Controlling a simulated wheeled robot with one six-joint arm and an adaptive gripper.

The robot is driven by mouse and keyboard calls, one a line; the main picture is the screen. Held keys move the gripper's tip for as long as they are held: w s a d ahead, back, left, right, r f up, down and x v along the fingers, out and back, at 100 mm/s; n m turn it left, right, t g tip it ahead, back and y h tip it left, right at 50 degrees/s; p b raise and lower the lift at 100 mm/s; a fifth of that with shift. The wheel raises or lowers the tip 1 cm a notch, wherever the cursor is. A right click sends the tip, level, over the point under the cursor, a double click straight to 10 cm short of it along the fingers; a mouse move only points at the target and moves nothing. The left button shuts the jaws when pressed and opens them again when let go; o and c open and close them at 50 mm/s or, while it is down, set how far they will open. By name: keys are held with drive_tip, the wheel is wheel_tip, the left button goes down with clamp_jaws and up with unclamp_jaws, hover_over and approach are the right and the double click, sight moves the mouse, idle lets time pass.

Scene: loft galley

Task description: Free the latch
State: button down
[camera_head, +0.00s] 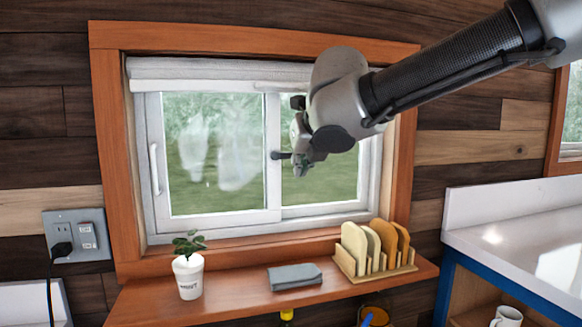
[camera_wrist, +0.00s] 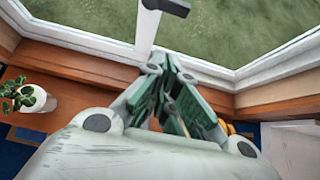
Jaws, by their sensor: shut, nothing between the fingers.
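The latch (camera_head: 281,155) is a small dark lever on the white middle upright of the sliding window (camera_head: 268,192). It points left in the head view. In the wrist view the latch (camera_wrist: 168,6) is at the top edge, partly cut off, on the white upright. My gripper (camera_head: 301,168) is in front of the window, just right of the latch in the head view. In the wrist view its green-padded fingers (camera_wrist: 172,75) are shut and empty, below the latch in the picture and apart from it. Depth between fingers and pane is hard to tell.
The wooden sill shelf (camera_head: 235,295) below holds a potted plant (camera_head: 188,275), a folded grey cloth (camera_head: 294,276) and a rack (camera_head: 385,268) of boards. A white vertical handle (camera_head: 154,168) is on the window's left side. A white counter (camera_head: 520,240) stands at right.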

sight(283, 156)
drive_tip(key=w+a+f, duration=0.2)
drive_tip(key=w, duration=0.5)
drive_tip(key=shift+w, duration=0.25)
idle(0.4)
drive_tip(key=shift+r+n+h, duration=0.15)
drive_tip(key=shift+n+h, duration=0.25)
drive_tip(key=shift+h, duration=0.1)
idle(0.4)
drive_tip(key=r+n+t+h, duration=0.1)
drive_tip(key=n+h, duration=0.1)
drive_tip(key=r+n+t+h, duration=0.2)
drive_tip(key=n+h, duration=0.1)
drive_tip(key=r+n+t+h, duration=0.1)
drive_tip(key=n+t+h, duration=0.1)
drive_tip(key=h, duration=0.1)
drive_tip(key=shift+s+a+r, duration=0.1)
drive_tip(key=shift+a+r, duration=0.05)
drive_tip(key=shift+a, duration=0.1)
idle(0.4)
